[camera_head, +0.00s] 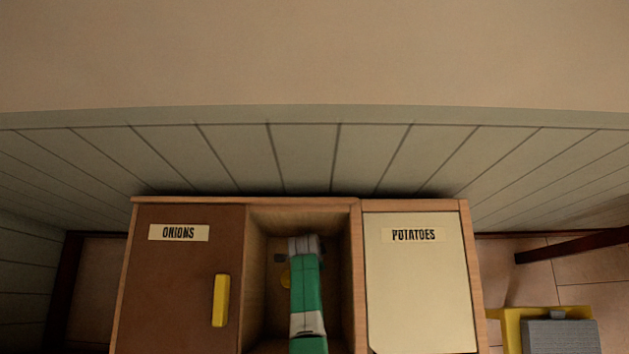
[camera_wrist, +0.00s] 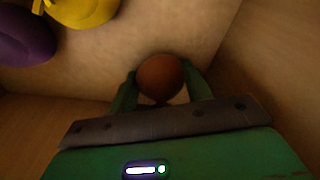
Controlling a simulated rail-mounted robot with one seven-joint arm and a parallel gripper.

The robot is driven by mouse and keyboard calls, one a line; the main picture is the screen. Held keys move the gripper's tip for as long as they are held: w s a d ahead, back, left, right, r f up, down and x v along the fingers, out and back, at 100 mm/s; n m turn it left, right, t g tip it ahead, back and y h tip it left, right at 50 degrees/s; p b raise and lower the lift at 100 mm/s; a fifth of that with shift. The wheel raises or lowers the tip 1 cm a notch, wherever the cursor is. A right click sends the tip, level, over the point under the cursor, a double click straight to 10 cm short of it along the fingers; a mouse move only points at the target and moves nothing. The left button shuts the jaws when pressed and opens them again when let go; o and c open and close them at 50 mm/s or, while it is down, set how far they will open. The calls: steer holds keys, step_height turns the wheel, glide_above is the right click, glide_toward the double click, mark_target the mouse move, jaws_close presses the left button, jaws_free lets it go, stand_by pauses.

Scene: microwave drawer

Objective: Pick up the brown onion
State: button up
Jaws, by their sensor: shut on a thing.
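The brown onion (camera_wrist: 160,82) is round and reddish brown, and shows in the middle of the wrist view. My gripper (camera_wrist: 159,72) has its two green fingers on either side of the onion and is shut on it. In the head view my green and white arm reaches into the open middle compartment of the wooden cabinet (camera_head: 355,270). The onion cannot be made out in that view.
In the wrist view a purple thing (camera_wrist: 24,36) and a yellow thing (camera_wrist: 84,10) lie at the upper left, apart from the onion. Compartment walls are close on both sides. The ONIONS door (camera_head: 180,285) and POTATOES door (camera_head: 418,290) flank the opening.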

steer(key=shift+r, duration=0.1)
step_height(320, 180, up, 28)
steer(key=p, duration=1.4)
